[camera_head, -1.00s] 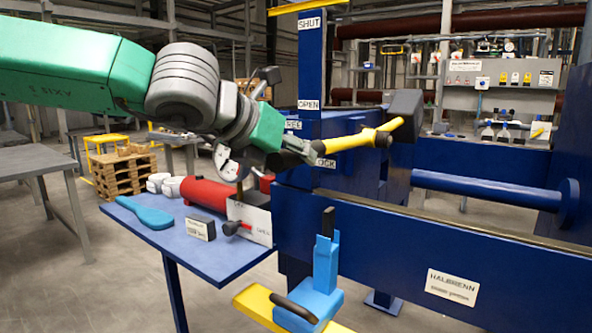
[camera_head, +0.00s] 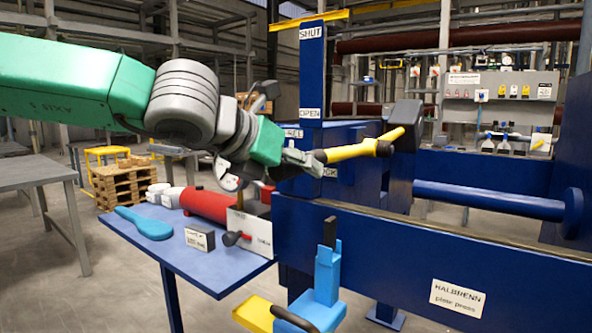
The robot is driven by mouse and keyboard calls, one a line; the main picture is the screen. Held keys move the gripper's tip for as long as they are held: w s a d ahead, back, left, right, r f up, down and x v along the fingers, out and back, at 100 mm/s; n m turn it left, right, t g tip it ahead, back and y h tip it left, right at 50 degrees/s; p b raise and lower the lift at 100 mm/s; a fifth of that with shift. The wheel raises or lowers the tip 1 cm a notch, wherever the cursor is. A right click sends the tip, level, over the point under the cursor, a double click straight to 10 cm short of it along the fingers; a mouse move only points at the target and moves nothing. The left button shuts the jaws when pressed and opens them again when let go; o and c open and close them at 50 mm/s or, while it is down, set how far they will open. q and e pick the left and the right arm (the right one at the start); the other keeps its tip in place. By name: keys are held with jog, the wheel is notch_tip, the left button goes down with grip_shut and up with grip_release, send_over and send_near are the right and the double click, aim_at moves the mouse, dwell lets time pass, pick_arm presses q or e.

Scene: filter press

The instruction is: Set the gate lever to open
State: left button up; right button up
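A yellow lever (camera_head: 345,153) with a dark block (camera_head: 406,112) at its far end slants up to the right beside the blue press post. Labels partly hidden by my arm sit behind it. Taller on the post (camera_head: 311,75), SHUT is at the top and OPEN lower down, with a yellow bar (camera_head: 310,20) at the SHUT level. My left gripper (camera_head: 302,159) is at the near left end of the yellow lever, touching or very close. Its fingers overlap the lever end and dark parts, so I cannot tell whether it is shut. My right gripper is not in view.
A blue side table (camera_head: 205,268) holds a red cylinder (camera_head: 205,203), a blue paddle (camera_head: 145,222) and a white labelled box (camera_head: 250,225) with a black knob. A blue upright handle piece (camera_head: 327,272) stands before the press beam (camera_head: 400,250). Pallets (camera_head: 125,182) stand behind.

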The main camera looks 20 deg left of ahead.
pick_arm(q)
jog(key=shift+s+a+r, duration=0.1)
jog(key=shift+s+r, duration=0.2)
jog(key=v, duration=1.1)
jog(key=shift+f, duration=0.2)
jog(key=shift+s+a, duration=0.1)
